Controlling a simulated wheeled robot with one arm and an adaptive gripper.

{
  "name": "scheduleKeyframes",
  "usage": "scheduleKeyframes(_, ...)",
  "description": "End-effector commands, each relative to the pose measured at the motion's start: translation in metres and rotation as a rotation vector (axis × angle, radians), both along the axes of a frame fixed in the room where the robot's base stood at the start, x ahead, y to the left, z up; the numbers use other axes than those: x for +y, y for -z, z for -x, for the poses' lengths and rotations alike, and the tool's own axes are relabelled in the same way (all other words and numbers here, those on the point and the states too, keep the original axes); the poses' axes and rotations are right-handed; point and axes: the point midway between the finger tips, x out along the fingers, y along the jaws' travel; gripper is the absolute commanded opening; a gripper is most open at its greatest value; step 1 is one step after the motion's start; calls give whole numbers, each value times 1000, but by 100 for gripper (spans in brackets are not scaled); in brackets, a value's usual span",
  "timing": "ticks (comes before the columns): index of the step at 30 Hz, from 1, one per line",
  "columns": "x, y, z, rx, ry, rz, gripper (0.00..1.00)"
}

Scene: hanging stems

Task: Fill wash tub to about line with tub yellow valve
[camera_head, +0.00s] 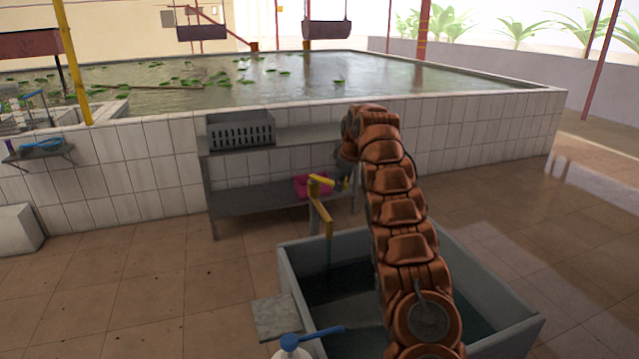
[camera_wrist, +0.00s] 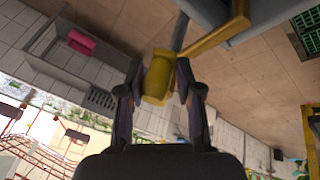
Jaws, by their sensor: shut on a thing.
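The wash tub (camera_head: 288,272) is a grey rectangular basin on the floor, with dark water in its bottom; my arm covers part of it. I cannot make out a fill line. The yellow valve (camera_head: 321,186) stands at the tub's far left side, its spout pointing down over the tub. A thin bluish streak hangs below the spout; it looks like running water. In the wrist view the yellow valve (camera_wrist: 158,80) sits between the two dark fingers of my gripper (camera_wrist: 160,84), which is shut on it. In the head view my gripper (camera_head: 343,178) is partly hidden beside the valve.
A grey rack with a dark crate (camera_head: 240,130) and a pink thing (camera_head: 306,186) stands behind the tub. A tiled pond (camera_head: 480,115) with floating leaves lies beyond.

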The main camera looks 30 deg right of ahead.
Motion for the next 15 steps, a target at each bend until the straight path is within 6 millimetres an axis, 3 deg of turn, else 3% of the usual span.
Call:
scheduleKeyframes(8, 0, 2, 1, 3, 1, 0, 4)
scheduleKeyframes(15, 13, 6, 2, 2, -1, 0, 5)
